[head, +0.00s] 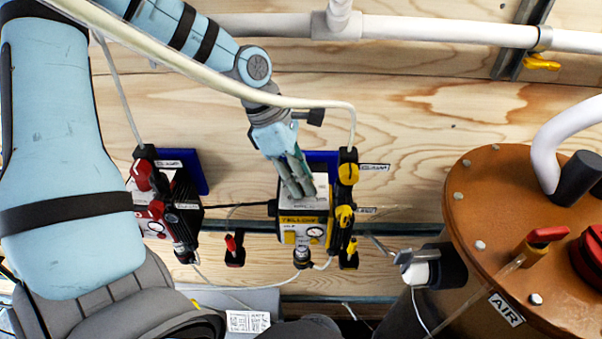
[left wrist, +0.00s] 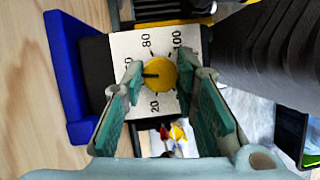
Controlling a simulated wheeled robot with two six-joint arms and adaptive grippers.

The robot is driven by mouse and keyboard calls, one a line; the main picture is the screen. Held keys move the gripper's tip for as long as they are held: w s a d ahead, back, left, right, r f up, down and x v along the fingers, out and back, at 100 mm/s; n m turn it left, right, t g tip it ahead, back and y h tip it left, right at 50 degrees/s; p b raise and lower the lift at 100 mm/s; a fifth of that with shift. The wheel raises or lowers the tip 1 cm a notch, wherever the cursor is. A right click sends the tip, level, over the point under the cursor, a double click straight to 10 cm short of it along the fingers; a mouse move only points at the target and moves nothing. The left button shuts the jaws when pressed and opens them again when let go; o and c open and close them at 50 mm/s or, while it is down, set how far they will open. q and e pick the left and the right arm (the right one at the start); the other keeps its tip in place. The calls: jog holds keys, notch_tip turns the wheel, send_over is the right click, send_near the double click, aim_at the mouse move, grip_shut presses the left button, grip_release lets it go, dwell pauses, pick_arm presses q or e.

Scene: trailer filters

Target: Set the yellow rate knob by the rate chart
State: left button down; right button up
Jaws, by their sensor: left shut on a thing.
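My left gripper (head: 297,188) reaches down to the top of the yellow unit (head: 316,234), with its fingers over the white dial face. In the left wrist view the green-padded fingers (left wrist: 162,72) are shut on the round yellow rate knob (left wrist: 163,76), one on each side. A dark mark on the knob points left, between 20 and 80 on the white dial (left wrist: 125,42); the figures there are partly hidden by a finger. 100 is at the upper right. The knob is hidden in the head view. My right gripper is not in view.
A similar red unit (head: 183,199) stands to the left. A brown tank top (head: 485,215) marked AIR is at the right. A small printed white sheet (head: 248,321) lies at the bottom, its text unreadable. A white pipe (head: 440,30) crosses the wooden wall.

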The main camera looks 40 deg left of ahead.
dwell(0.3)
pick_arm(q)
jog(key=c, duration=1.3)
grip_release()
jog(key=shift+d, duration=0.1)
